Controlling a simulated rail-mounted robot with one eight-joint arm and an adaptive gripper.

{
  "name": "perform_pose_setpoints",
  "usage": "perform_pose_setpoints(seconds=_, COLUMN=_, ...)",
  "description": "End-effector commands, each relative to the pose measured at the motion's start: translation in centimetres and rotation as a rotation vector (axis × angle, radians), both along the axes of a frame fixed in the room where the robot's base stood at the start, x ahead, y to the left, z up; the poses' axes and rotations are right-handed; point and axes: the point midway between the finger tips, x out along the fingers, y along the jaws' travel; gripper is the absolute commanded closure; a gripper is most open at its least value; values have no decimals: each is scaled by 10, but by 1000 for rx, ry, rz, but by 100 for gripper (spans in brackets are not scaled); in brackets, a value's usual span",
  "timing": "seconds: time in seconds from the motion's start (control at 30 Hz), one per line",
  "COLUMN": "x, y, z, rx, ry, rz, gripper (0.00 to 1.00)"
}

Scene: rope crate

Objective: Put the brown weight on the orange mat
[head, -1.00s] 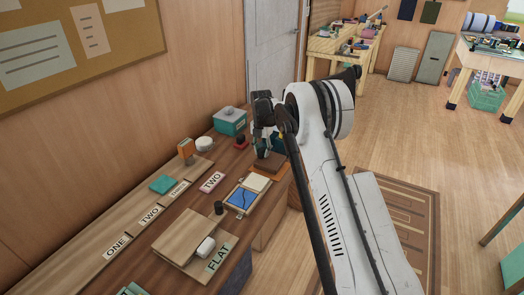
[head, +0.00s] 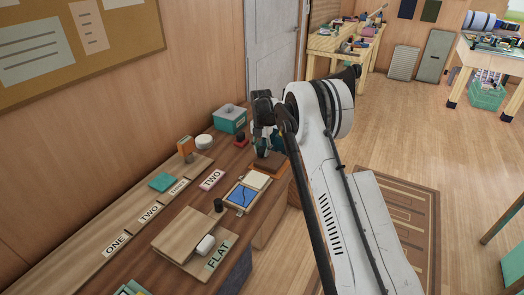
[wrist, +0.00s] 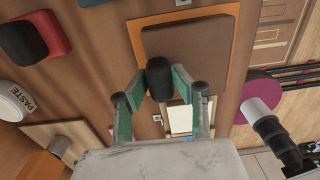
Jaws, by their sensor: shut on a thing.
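The brown weight (wrist: 190,48) is a flat brown block with a black knob (wrist: 159,80). My gripper (wrist: 160,85) has its green fingers shut on that knob. The orange mat (wrist: 233,40) shows as a border around the block in the wrist view, so the weight is over the mat; whether it rests on it I cannot tell. In the head view my gripper (head: 265,148) is above the brown weight (head: 272,160), and the orange mat (head: 265,172) shows at the front below. My fingers partly hide the weight there.
A red weight with a black knob (head: 241,139) stands close by on the left. The bench's right edge is close.

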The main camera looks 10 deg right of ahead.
Motion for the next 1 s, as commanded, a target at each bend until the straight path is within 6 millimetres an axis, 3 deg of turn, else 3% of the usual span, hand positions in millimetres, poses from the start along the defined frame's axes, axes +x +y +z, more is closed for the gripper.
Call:
perform_pose_setpoints(seconds=0.37, x=0, y=0, z=-4, rx=0, ry=0, rz=0, gripper=100)
perform_pose_setpoints(seconds=0.4, x=0, y=0, z=-4, rx=0, ry=0, rz=0, gripper=72)
perform_pose_setpoints(seconds=0.53, x=0, y=0, z=-4, rx=0, ry=0, rz=0, gripper=54)
perform_pose_setpoints(seconds=1.0, x=0, y=0, z=-2, rx=0, ry=0, rz=0, gripper=53)
